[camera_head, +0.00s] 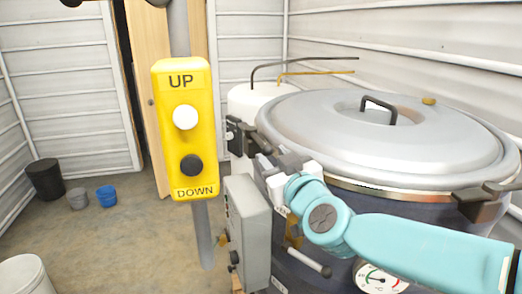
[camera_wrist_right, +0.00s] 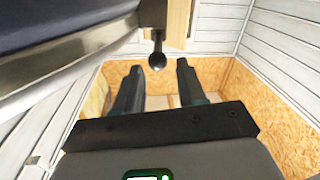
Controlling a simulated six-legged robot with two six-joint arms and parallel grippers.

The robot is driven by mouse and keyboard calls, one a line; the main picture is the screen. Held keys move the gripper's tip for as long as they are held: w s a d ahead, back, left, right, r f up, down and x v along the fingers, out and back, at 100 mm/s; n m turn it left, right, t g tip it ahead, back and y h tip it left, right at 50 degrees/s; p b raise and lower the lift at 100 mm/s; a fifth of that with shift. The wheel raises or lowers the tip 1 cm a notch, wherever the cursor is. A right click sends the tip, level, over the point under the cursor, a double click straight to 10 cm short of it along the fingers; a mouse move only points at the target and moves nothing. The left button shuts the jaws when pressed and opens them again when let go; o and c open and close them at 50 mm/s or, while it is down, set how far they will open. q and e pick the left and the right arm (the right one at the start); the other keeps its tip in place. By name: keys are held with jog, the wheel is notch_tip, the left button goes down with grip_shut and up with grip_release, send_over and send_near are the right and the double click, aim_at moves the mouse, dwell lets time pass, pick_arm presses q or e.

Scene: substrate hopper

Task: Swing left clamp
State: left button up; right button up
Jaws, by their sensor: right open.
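The big grey vessel's round lid (camera_head: 400,130) is closed and has a black top handle. The left clamp (camera_head: 240,137) is a dark piece at the left rim of the lid, partly covered by my gripper. My right gripper (camera_head: 270,157) is at that rim, right beside the clamp. In the right wrist view the right gripper's two dark fingers (camera_wrist_right: 159,72) are apart. A black rod with a ball knob (camera_wrist_right: 156,60) hangs in line with the gap between them; I cannot tell whether it touches them. My left gripper is not in view.
A yellow UP/DOWN button box (camera_head: 181,130) on a post stands left of the vessel. A grey box (camera_head: 246,230) sits below the clamp. Another dark clamp (camera_head: 480,200) is at the right rim. Buckets (camera_head: 45,180) stand at the far left wall.

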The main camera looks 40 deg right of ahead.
aim_at(262, 142)
jog(key=x, duration=0.6)
jog(key=shift+w+d, duration=0.15)
jog(key=shift+w, duration=0.2)
jog(key=shift+w+d, duration=0.1)
jog(key=shift+w, duration=0.15)
jog(key=shift+d, duration=0.3)
jog(key=shift+w+a, duration=0.15)
jog(key=c, duration=0.5)
grip_shut()
